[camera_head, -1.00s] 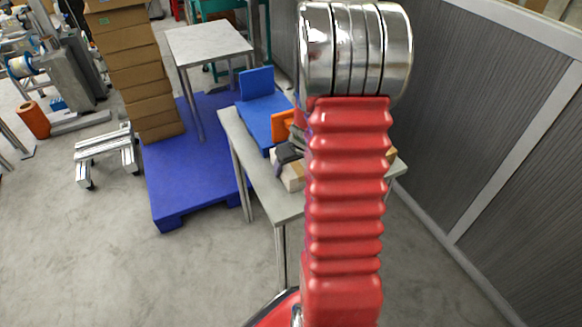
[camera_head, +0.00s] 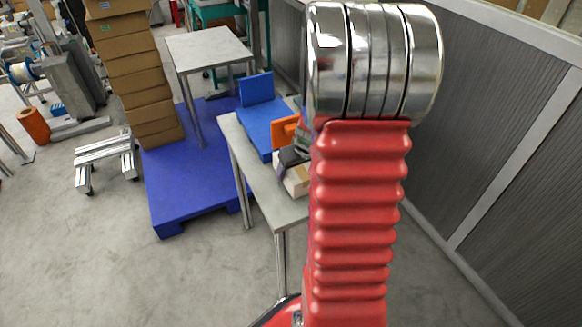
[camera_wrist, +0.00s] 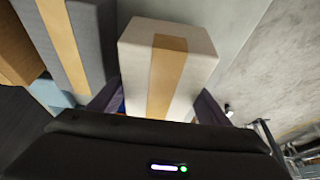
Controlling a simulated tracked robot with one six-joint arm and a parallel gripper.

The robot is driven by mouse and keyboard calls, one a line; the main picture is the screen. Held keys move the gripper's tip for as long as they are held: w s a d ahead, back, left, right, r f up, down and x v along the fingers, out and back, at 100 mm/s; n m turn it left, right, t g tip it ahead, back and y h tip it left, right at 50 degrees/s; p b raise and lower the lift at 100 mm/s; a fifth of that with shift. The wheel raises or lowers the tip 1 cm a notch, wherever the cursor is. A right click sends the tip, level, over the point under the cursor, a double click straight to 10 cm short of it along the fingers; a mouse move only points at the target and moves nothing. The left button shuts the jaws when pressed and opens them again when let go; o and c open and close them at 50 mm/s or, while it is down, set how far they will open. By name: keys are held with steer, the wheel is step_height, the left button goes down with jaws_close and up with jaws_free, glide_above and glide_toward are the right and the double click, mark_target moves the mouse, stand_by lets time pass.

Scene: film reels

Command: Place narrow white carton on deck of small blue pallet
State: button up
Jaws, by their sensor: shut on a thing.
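The narrow white carton (camera_wrist: 200,65), with a tan stripe along it, sits between the two dark fingers of my gripper (camera_wrist: 157,108) in the wrist view. My gripper is shut on it. In the head view the carton (camera_head: 297,183) shows just left of my red arm, over the grey table, below my gripper (camera_head: 291,157). I cannot tell whether it touches the tabletop. A small blue pallet (camera_head: 262,130) with an upright blue panel (camera_head: 257,88) lies on the far part of that table, behind the carton. My arm hides the table's right part.
An orange piece (camera_head: 285,132) stands between pallet and gripper. A grey box with a tan stripe (camera_wrist: 82,40) lies beside the carton in the wrist view. A large blue platform (camera_head: 180,195) with stacked brown boxes (camera_head: 140,80) is left of the table (camera_head: 262,190). A grey partition stands right.

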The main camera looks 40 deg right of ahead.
steer(key=s+a, duration=0.4)
steer(key=s, duration=1)
steer(key=shift+s, duration=0.35)
steer(key=shift+s+a, duration=0.1)
